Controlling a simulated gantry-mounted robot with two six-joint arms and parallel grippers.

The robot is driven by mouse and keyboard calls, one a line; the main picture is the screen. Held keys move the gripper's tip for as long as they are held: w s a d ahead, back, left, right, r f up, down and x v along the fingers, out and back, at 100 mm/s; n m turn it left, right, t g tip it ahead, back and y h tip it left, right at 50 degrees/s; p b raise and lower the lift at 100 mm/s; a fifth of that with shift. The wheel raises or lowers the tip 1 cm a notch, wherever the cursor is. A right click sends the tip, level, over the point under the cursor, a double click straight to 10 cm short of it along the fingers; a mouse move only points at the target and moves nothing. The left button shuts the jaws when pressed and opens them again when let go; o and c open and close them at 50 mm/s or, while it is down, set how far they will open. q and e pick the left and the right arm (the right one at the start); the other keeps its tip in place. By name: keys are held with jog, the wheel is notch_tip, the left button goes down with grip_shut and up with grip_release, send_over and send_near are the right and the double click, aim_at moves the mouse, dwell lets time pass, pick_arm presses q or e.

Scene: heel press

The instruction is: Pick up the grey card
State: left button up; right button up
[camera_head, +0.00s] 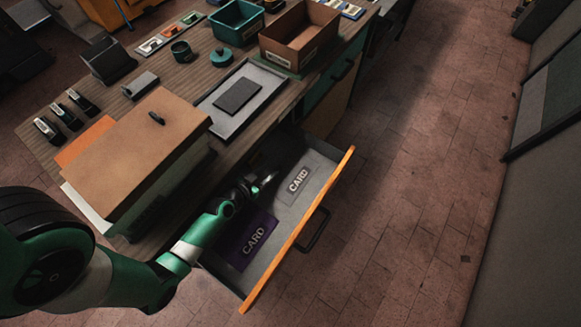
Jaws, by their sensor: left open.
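The grey card (298,180), marked CARD, lies in the far part of an open drawer (275,258) with an orange front edge. A purple card (253,241), also marked CARD, lies nearer in the same drawer, partly covered by my left arm. My left gripper (264,183) is open over the drawer, just left of the grey card and apart from it in the picture. Its fingers are small and dark here, and its height above the drawer floor is hard to judge. My right gripper is not in view.
The desk above the drawer holds a large brown box (135,145), a grey tray (218,120) with a dark slab, a teal bin (236,22) and a cardboard box (300,38). The drawer's raised walls surround the cards. The floor to the right is clear.

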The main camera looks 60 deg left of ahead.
aim_at(277, 165)
pick_arm(q)
jog(key=b+x, duration=0.1)
jog(key=x, duration=0.4)
jog(key=shift+d, duration=0.1)
grip_shut()
